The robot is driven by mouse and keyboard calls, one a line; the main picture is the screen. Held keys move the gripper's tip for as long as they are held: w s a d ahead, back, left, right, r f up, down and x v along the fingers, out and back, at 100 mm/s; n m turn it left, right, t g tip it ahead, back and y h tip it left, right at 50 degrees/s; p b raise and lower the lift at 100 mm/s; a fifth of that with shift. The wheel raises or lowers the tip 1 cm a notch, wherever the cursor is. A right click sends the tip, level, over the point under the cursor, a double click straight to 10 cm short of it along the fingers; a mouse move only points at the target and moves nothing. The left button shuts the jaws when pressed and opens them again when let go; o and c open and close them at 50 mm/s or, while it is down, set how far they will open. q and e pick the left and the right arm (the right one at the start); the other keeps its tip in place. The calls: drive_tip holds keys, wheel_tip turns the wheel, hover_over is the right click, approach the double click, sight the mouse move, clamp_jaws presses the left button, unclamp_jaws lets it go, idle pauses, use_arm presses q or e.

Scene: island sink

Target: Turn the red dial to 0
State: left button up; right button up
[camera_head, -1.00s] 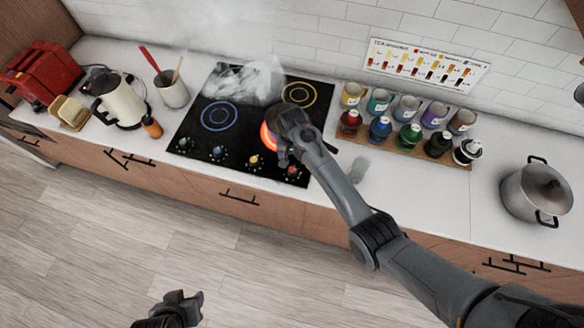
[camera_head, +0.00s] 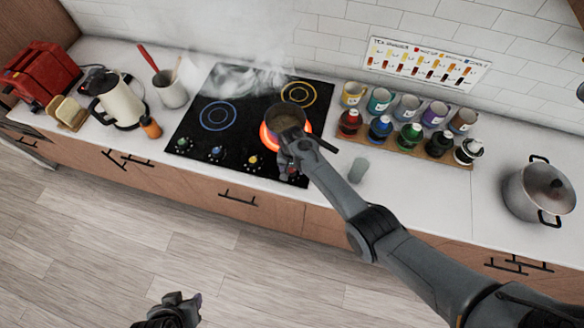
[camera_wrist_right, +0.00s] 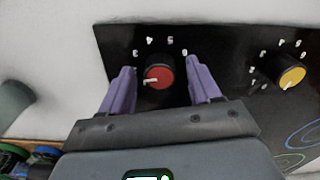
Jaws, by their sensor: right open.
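The red dial (camera_wrist_right: 160,76) sits on the black cooktop panel in the right wrist view. It is round with a white pointer mark turned to the left and slightly down. Small white digits are printed around its upper side. My right gripper (camera_wrist_right: 160,88) is open, with one purple finger on each side of the dial; I cannot tell if they touch it. In the head view my right gripper (camera_head: 289,168) is at the cooktop's front right corner and hides most of the dial. My left gripper (camera_head: 182,308) is low in the head view, away from the counter; its jaws are unclear.
A saucepan (camera_head: 284,116) stands on a glowing orange burner (camera_head: 266,138) close behind my right gripper. A yellow dial (camera_wrist_right: 291,77) is beside the red one. A grey-green cup (camera_head: 358,170) stands right of the cooktop (camera_head: 190,120). Steam rises at the back.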

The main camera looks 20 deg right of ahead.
drive_tip(key=c, duration=1)
drive_tip(key=shift+c, duration=0.2)
drive_tip(key=shift+n, duration=0.4)
drive_tip(key=n+p, duration=0.1)
drive_tip(key=n, duration=0.1)
drive_tip(key=shift+n, duration=0.3)
drive_tip(key=n, duration=0.4)
drive_tip(key=shift+n, duration=0.3)
drive_tip(key=n, duration=0.3)
drive_tip(key=shift+n, duration=0.3)
drive_tip(key=n, duration=0.4)
drive_tip(key=shift+n, duration=0.3)
